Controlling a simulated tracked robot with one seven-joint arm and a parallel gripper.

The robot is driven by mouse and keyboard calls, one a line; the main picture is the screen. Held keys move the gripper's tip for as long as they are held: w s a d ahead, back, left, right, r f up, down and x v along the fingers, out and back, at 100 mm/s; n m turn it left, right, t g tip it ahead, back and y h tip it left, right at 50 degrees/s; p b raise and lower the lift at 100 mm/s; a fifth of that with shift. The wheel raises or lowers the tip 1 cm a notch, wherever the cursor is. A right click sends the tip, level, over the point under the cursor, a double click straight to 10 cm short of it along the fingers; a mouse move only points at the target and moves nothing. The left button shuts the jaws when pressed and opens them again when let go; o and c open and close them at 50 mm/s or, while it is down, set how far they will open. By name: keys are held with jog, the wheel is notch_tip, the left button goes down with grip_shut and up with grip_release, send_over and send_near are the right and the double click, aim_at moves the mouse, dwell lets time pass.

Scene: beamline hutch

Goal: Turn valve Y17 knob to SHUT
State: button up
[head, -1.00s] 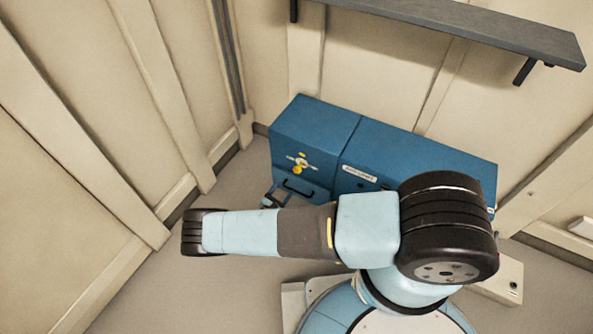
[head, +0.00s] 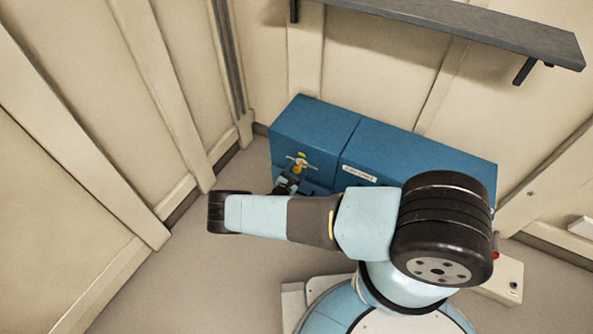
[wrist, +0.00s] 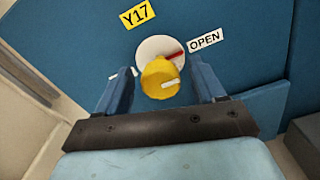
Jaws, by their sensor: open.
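The valve Y17 knob (wrist: 160,79) is yellow with a white mark and sits on a round white plate (wrist: 153,48) on a blue cabinet front. A red pointer on the plate points toward the OPEN label (wrist: 206,40). A yellow Y17 label (wrist: 137,14) is above it. In the wrist view my gripper (wrist: 162,82) is open, with one finger on each side of the knob; I cannot tell whether they touch it. In the head view the knob (head: 298,168) shows just above my gripper (head: 289,181), which my arm partly hides.
The blue cabinet (head: 318,130) stands against the beige wall, with a second blue section (head: 420,155) to its right. A grey shelf (head: 460,25) is above. A beige box (head: 505,280) is at the lower right. Floor (head: 215,270) is clear at the left.

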jog(key=shift+w+d, duration=0.25)
jog(key=shift+w, duration=0.15)
